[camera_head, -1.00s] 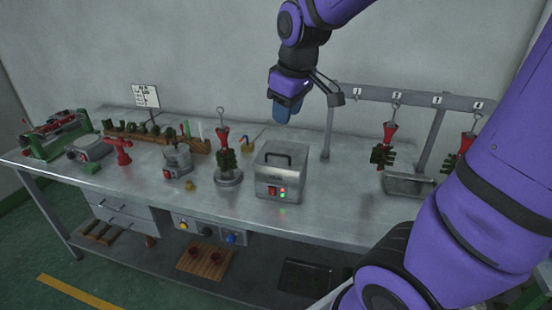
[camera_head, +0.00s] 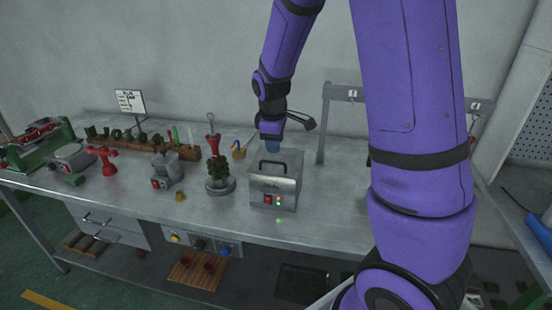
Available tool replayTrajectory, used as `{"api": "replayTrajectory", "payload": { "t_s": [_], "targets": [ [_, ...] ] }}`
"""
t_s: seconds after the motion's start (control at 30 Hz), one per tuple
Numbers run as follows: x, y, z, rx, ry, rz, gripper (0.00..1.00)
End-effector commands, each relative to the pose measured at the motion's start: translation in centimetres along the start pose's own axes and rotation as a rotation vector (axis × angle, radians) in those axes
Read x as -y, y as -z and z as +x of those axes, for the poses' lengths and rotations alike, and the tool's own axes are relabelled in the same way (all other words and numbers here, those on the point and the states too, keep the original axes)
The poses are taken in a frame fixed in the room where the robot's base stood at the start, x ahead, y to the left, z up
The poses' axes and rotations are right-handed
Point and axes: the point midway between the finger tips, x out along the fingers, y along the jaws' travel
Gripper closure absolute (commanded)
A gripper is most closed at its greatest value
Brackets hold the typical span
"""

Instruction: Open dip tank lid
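The dip tank (camera_head: 285,196) is a grey metal box on the bench with a red switch and small lights on its front. Its lid (camera_head: 290,164) is down, with a dark bar handle (camera_head: 272,167) standing up from it. My gripper (camera_head: 272,147) points down just above and behind the handle, close to the lid.
A red and green wax tree on a round stand (camera_head: 219,187) is left of the tank. A grey pot (camera_head: 166,172) and red fixture (camera_head: 104,159) stand farther left. A hanging rack (camera_head: 342,92) is at right, largely hidden by my arm.

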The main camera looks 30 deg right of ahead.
Motion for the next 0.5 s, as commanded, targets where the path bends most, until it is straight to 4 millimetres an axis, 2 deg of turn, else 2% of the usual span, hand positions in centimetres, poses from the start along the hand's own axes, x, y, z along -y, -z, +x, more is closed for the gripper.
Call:
{"api": "replayTrajectory", "payload": {
  "t_s": [0.03,0.2,0.5],
  "targets": [
    [0.0,-0.1,1.1,0.004,0.002,0.0,0.64],
    [0.0,-0.1,3.9,0.003,0.001,0.001,0.64],
    [0.0,-0.1,6.5,0.0,0.0,0.001,0.64]
  ]
}}
